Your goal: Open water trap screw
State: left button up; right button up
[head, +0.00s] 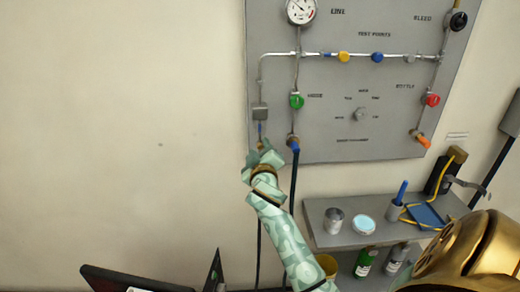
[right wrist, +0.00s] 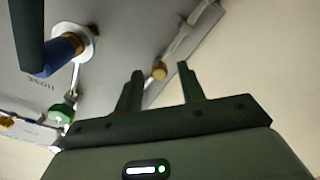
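The water trap (head: 260,113) is a grey block at the panel's lower left, with a thin, partly blue body hanging below it. Its small brass screw is at the lower end, mostly hidden by my gripper in the head view. In the right wrist view the brass screw (right wrist: 159,70) shows between my two dark fingertips, with a gap on each side. My right gripper (right wrist: 160,69) is open and empty, just below the trap; it also shows in the head view (head: 262,152). I cannot tell whether the fingertips reach around the screw. My left gripper is not in view.
A blue hose fitting (head: 295,147) with a black hose hangs right beside my gripper; the fitting looms large in the wrist view (right wrist: 58,50). A green knob (head: 296,101) sits above it. A grey shelf (head: 385,239) with cans stands lower right. The wall left of the panel is clear.

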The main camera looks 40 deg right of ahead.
grip_shut()
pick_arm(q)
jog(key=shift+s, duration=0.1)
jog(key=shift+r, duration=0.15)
